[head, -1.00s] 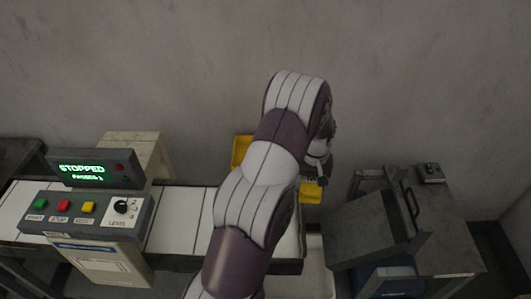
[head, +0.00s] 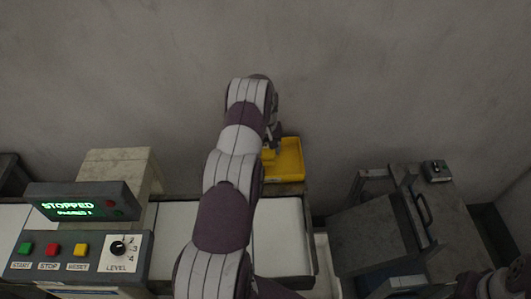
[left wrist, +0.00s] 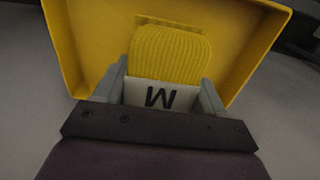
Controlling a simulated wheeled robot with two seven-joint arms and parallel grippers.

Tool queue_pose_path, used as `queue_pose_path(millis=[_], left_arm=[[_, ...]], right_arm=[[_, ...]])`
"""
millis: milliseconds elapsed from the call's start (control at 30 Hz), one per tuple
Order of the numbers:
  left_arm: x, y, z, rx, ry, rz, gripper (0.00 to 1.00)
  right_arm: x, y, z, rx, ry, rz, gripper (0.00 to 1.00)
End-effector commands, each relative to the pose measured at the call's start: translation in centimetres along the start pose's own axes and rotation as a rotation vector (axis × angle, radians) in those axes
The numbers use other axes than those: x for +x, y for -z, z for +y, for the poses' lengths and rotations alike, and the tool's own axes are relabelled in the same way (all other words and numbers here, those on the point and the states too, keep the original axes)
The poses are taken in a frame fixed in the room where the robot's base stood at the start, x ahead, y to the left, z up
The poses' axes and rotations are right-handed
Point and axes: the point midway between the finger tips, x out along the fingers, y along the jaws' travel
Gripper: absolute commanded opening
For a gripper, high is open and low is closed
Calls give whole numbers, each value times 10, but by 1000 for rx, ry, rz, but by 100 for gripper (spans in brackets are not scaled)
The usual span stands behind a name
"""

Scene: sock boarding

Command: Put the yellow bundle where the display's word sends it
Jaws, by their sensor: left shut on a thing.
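My left gripper (head: 271,146) is shut on the yellow bundle (left wrist: 172,52), a ribbed knit piece with a white band. The band carries a black letter, M or an upside-down W. The bundle is over the yellow tray (head: 292,160), whose walls surround it in the left wrist view (left wrist: 62,45). I cannot tell whether the bundle touches the tray's floor. In the head view my left arm hides part of the tray. The display (head: 80,204) reads STOPPED in green, with a smaller, blurred line below. My right gripper is not in view.
A white belt (head: 280,228) runs under my left arm. The control panel (head: 80,256) has green, red and yellow buttons and a LEVEL knob. A grey table (head: 455,225) with a slanted grey panel (head: 372,236) stands at right. The wall is behind.

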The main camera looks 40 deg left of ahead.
Motion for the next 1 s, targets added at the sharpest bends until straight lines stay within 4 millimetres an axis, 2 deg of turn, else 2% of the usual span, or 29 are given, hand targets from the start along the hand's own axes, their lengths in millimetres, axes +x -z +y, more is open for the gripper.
queue_pose_path(millis=[100,200,567,600,667,900,1000], left_arm=[[19,-1,-1,0,1,-5,31],[34,0,0,0,1,-1,31],[42,0,0,0,1,0,31],[41,0,0,0,1,-1,77],[41,0,0,0,1,-1,96],[41,0,0,0,1,-1,96],[35,0,0,0,1,-1,96]], right_arm=[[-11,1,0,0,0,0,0],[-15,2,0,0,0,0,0],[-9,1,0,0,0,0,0],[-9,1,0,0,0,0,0],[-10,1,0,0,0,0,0],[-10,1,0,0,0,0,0],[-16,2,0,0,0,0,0]])
